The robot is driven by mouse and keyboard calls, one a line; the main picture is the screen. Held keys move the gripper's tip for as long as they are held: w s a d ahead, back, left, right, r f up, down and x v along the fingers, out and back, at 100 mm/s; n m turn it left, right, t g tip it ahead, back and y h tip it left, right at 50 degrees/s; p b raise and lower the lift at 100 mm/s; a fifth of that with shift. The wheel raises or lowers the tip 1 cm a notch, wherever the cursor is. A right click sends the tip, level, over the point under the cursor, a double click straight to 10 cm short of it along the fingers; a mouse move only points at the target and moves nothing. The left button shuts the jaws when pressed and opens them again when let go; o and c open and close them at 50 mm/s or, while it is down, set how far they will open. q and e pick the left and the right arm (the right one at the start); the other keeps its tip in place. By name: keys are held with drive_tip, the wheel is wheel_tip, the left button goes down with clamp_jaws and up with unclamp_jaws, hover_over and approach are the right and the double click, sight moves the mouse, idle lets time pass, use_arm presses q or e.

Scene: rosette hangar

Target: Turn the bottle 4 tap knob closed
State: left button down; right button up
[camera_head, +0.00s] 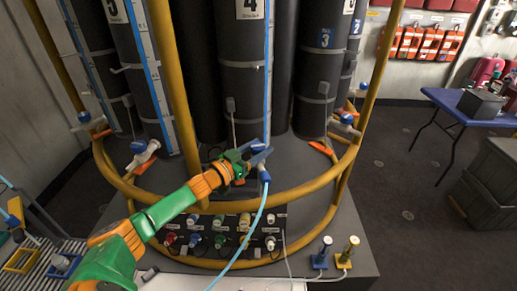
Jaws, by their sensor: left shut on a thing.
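Bottle 4 (238,70) is a tall black cylinder with a white "4" label, standing upright in the middle of the rosette. Its blue tap knob (258,145) is low at its front right. My left gripper (256,153) has green fingers and reaches in from the lower left. It is shut on the blue tap knob, which its fingers partly cover. A blue fitting with a light blue hose (260,205) hangs just below the knob. The knob's exact angle is too small to tell. My right gripper is not in view.
Yellow ring rails (290,194) and uprights (172,90) surround the bottles. Two small stands, blue (322,255) and yellow (347,252), are at the right. A blue table (465,105) stands farther right, with open floor before it.

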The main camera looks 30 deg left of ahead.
sight(253, 152)
use_arm(q)
drive_tip(key=shift+c, duration=1.3)
unclamp_jaws()
drive_tip(key=shift+s+a, duration=0.25)
drive_tip(key=shift+s, duration=0.9)
drive_tip(key=shift+s+a, duration=0.2)
drive_tip(key=shift+s, duration=1)
drive_tip(key=shift+s+a, duration=0.25)
drive_tip(key=shift+s, duration=0.9)
